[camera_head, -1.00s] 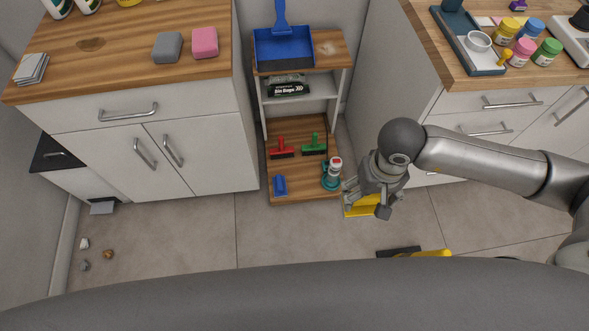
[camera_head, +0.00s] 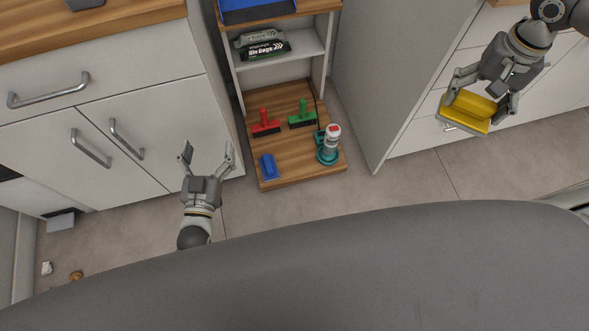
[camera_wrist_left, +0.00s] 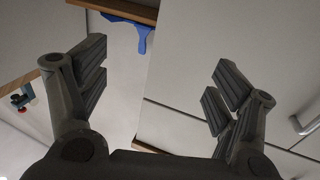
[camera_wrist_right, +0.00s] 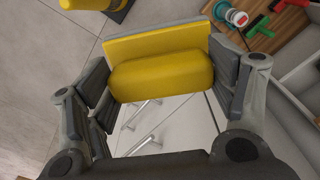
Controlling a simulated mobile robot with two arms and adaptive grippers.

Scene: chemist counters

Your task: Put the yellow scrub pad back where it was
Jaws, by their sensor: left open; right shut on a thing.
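The yellow scrub pad (camera_head: 472,105) is a yellow block with a grey pad layer on one side. My right gripper (camera_head: 480,100) is shut on it and holds it up in front of the right counter's drawers. In the right wrist view the yellow scrub pad (camera_wrist_right: 160,72) sits between both fingers. My left gripper (camera_head: 208,150) is open and empty, in front of the left cabinet's doors and left of the shelf unit. In the left wrist view the left gripper (camera_wrist_left: 155,90) shows its fingers wide apart.
The shelf unit's wooden bottom board (camera_head: 292,180) holds a red brush (camera_head: 265,124), a green brush (camera_head: 302,116), a blue brush (camera_head: 268,166) and a teal-based bottle (camera_head: 329,146). Bin bags (camera_head: 264,50) lie on the shelf above. The board's front middle is bare. Small scraps (camera_head: 76,275) lie on the floor.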

